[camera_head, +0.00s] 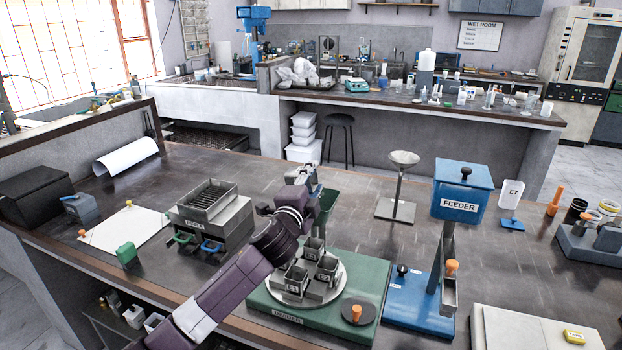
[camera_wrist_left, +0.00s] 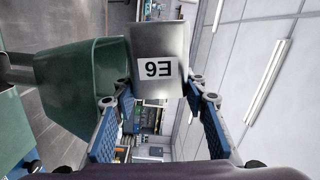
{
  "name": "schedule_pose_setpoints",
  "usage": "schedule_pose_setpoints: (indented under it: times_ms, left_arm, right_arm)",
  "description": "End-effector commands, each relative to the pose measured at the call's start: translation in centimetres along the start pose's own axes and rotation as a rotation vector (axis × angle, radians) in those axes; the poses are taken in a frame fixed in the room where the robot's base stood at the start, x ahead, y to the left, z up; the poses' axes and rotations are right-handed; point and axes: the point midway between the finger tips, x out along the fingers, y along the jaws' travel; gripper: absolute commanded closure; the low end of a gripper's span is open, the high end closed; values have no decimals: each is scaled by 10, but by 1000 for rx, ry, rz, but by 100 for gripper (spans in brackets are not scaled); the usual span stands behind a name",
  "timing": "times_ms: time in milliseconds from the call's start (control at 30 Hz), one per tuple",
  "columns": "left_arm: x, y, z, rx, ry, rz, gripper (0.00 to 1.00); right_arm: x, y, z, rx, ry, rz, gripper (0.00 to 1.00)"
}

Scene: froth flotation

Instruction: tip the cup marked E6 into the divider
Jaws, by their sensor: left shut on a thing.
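My left gripper (camera_head: 312,178) is above the green divider (camera_head: 272,296), near its green hopper (camera_head: 329,201). In the left wrist view the gripper (camera_wrist_left: 158,98) is shut on the metal cup marked E6 (camera_wrist_left: 150,42), with blue pads at both sides. The E6 label reads upside down there. Against the room, the cup looks tipped onto its side. It is close to the rim of the green hopper (camera_wrist_left: 80,85); I cannot tell whether they touch. The cup's mouth and contents are hidden. My right gripper is not in view.
Several metal cups (camera_head: 297,277) stand on the divider's round plate (camera_head: 334,291). A blue feeder (camera_head: 461,195) and a stand with a dish (camera_head: 403,160) are to the right. A riffle box (camera_head: 208,222) stands left of my arm.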

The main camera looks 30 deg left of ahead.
Motion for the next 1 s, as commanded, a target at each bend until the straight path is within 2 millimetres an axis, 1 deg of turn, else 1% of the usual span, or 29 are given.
schedule_pose_setpoints:
  times_ms: [33,67,100,500,733,1000]
  left_arm:
    - [0,-2,-2,86,0,-5,92]
    - [0,-2,-2,125,0,-5,92]
    - [0,-4,-3,138,-1,-4,92]
    - [0,-2,-9,364,0,-4,92]
    - [0,0,-12,445,0,-5,92]
    - [0,2,-12,466,0,-5,92]
  right_arm:
    - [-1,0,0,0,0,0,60]
    - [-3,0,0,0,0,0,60]
    - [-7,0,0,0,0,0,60]
    - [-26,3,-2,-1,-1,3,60]
    - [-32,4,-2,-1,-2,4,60]
    - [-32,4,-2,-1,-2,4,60]
